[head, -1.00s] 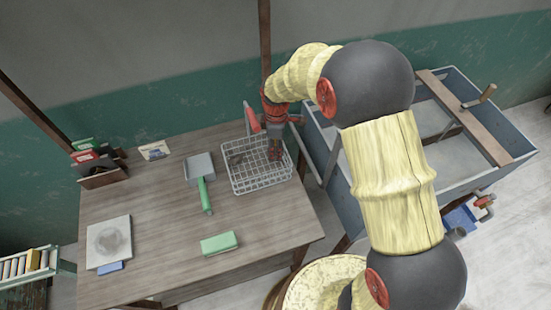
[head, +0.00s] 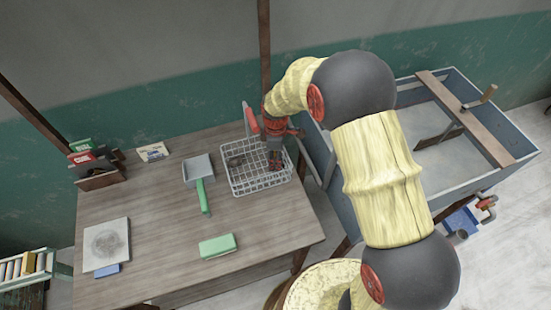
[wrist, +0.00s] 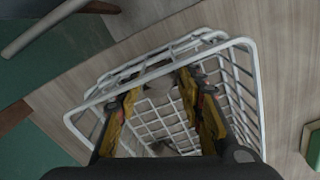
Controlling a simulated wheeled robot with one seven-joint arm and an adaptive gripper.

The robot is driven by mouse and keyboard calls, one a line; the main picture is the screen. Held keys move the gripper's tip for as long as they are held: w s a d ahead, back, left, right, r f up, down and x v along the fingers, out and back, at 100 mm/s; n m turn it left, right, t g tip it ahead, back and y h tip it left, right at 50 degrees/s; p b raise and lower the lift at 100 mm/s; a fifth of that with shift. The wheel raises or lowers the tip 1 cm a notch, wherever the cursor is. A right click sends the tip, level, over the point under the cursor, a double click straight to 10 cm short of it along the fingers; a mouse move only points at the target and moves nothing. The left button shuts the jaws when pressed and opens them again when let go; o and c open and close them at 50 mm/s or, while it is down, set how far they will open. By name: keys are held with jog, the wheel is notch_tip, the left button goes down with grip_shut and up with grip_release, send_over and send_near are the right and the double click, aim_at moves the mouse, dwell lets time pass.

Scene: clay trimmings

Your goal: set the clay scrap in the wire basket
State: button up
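The white wire basket (head: 262,187) stands at the right back of the wooden table, and it fills the middle of the wrist view (wrist: 250,75). My gripper (head: 275,166) points down into the basket's right part. In the wrist view my gripper's two fingers (wrist: 160,83) are spread apart, with basket wires showing between them. A small dark brownish piece, seemingly clay scrap (head: 237,160), lies in the basket's left part, apart from my fingers in the head view. A brownish patch (wrist: 160,147) also shows low in the wrist view, partly hidden by my gripper.
A grey dustpan with green handle (head: 203,195) lies left of the basket. A green block (head: 217,246) lies in front. A pale slab (head: 106,243) is at the left, below a rack of boxes (head: 95,170). A grey trough (head: 425,135) stands right of the table.

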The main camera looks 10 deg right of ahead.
jog(key=o, duration=0.3)
jog(key=shift+r, duration=0.1)
jog(key=s+d+r+m+t+p, duration=0.1)
jog(key=s+d+r+m+p, duration=0.1)
jog(key=r, duration=0.9)
jog(key=s+d+r+m+p, duration=0.1)
jog(key=s+r+m, duration=0.1)
jog(key=r, duration=1)
jog(key=s+d+r+m+t, duration=0.1)
jog(key=s+d+r+m, duration=0.1)
jog(key=s+r+m, duration=0.2)
jog(key=s+d+r+m+t, duration=0.2)
jog(key=s+d+r+m, duration=0.1)
jog(key=s, duration=0.8)
jog(key=s+d+r+m+t, duration=0.1)
jog(key=s+d+r+m, duration=0.2)
jog(key=s, duration=0.4)
notch_tip(320, 180, up, 3)
jog(key=shift+s+f+m+t, duration=0.1)
jog(key=shift+s+m+t, duration=0.2)
jog(key=shift+m, duration=0.6)
